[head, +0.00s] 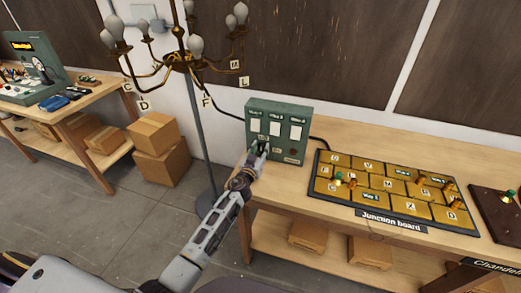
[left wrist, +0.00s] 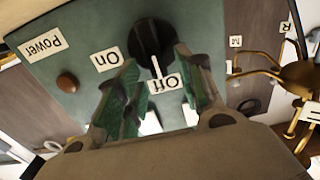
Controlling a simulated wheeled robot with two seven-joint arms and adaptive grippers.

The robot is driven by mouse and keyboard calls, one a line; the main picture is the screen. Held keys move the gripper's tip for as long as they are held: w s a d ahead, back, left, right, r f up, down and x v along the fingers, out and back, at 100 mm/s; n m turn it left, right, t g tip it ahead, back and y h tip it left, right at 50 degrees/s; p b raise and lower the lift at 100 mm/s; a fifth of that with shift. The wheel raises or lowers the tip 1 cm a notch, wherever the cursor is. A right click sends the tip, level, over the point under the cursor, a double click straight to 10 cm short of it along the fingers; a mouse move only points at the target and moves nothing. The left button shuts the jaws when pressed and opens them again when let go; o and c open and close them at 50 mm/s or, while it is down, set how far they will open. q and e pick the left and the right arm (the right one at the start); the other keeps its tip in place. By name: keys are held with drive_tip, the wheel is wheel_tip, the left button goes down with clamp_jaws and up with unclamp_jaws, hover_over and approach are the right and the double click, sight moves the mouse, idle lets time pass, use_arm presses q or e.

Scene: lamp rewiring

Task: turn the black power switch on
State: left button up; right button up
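The green power box (head: 278,112) stands at the left end of the wooden table. In the left wrist view its panel (left wrist: 90,25) shows upside down, with Power, On and Off labels. The black power switch (left wrist: 152,38) is a round knob. Its white mark points toward the Off label (left wrist: 165,83). My left gripper (head: 260,147) is at the lower left of the box front. In the left wrist view its green-padded fingers (left wrist: 157,60) are apart, with tips on either side of the knob; I cannot tell whether they touch it. My right gripper is not in view.
A reddish-brown round button or light (left wrist: 67,83) sits beside the On label. The junction board (head: 390,190) lies right of the box. A chandelier (head: 180,58) on a stand is close on the left. Cardboard boxes (head: 160,150) stand on the floor.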

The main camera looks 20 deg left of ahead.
use_arm(q)
drive_tip(key=shift+w, duration=0.3)
clamp_jaws()
idle(0.3)
